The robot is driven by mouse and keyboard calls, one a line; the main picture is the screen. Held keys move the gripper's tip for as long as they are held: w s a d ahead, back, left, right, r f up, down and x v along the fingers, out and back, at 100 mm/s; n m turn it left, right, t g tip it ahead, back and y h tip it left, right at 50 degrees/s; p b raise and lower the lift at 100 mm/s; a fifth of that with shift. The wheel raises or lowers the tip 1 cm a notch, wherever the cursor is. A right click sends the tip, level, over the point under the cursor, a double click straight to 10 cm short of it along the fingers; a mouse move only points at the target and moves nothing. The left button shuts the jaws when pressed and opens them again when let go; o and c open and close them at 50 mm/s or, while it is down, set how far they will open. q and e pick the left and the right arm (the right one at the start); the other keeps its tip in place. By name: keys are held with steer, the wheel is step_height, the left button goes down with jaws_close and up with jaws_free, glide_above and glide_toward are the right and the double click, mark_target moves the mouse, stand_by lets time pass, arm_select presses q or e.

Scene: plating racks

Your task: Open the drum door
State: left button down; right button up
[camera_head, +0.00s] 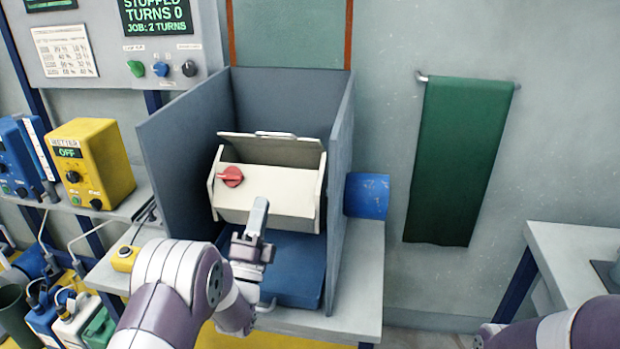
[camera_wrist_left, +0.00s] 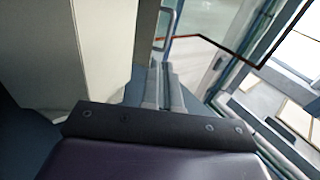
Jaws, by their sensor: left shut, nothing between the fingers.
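The drum (camera_head: 265,190) is a cream box between grey side walls, with a red knob (camera_head: 231,177) on its front left. At its top, a beige-grey door panel (camera_head: 285,150) is tilted up at the back, with a pale handle (camera_head: 275,134) at its upper edge. How far it stands open I cannot tell. My left gripper (camera_head: 260,205) is shut and empty, in front of the drum's lower front face; contact is unclear. Its closed fingers also show in the left wrist view (camera_wrist_left: 166,88), beside a large pale surface. My right gripper is out of view.
A blue tray (camera_head: 300,285) lies below the drum. Grey enclosure walls (camera_head: 180,150) stand left and right of it. A yellow meter box (camera_head: 95,160) is on the left shelf. A green cloth (camera_head: 455,150) hangs on the right wall. The enclosure front is open.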

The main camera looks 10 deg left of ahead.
arm_select(q)
steer(key=y, duration=0.1)
steer(key=p, duration=0.3)
glide_toward(267, 136)
steer(key=x, duration=0.5)
steer(key=shift+w+r, duration=0.15)
steer(key=shift+r, duration=0.05)
steer(key=shift+w+d+r, duration=0.1)
steer(key=shift+w+r, duration=0.25)
steer(key=shift+w, duration=0.3)
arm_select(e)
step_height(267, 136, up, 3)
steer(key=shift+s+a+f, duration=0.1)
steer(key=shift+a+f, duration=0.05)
